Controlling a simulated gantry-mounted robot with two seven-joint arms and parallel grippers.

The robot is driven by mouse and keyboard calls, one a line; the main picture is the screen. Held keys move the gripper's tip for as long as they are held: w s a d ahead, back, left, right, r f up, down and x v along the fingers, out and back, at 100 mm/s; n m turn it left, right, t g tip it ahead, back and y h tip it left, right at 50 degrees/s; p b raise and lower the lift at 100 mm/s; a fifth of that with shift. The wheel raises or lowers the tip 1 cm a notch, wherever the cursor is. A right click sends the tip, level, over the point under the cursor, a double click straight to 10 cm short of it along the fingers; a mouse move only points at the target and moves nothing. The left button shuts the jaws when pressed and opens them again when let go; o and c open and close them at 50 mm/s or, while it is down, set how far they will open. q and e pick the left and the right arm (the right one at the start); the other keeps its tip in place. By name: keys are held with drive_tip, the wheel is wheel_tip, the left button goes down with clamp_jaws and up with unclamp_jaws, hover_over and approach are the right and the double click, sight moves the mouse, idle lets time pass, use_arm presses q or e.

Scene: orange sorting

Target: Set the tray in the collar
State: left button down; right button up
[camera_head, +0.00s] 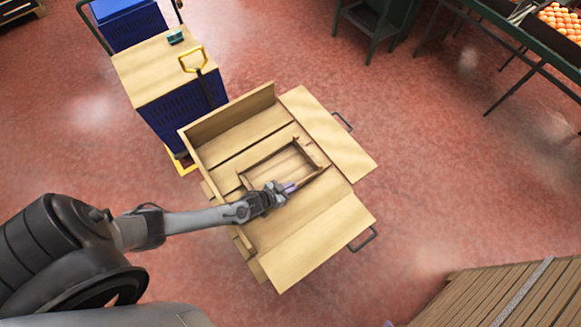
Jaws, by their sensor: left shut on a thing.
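The wooden collar (231,119) stands on the red floor in the middle of the view, with two side panels folded outward. A small shallow rectangular wooden tray (277,155) is inside the collar's outline, over its slatted bottom. I cannot tell whether it rests on the bottom or is held just above it. My left gripper (291,187) reaches in from the left and is shut on the tray at its near edge. The gripper hides part of that edge. My right gripper is not in view.
The folded panels (326,134) and (318,241) carry dark handles. A blue crate stack with a wooden lid (152,68) stands close behind the collar. A slatted wooden surface (500,292) is at lower right. Green stands with oranges (559,20) are at upper right. Floor between is clear.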

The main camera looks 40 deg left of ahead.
use_arm(q)
drive_tip(key=shift+a+f, duration=0.1)
drive_tip(key=shift+f, duration=0.25)
drive_tip(key=c, duration=1.2)
unclamp_jaws()
drive_tip(key=shift+s+f, duration=0.1)
drive_tip(key=shift+o, duration=0.2)
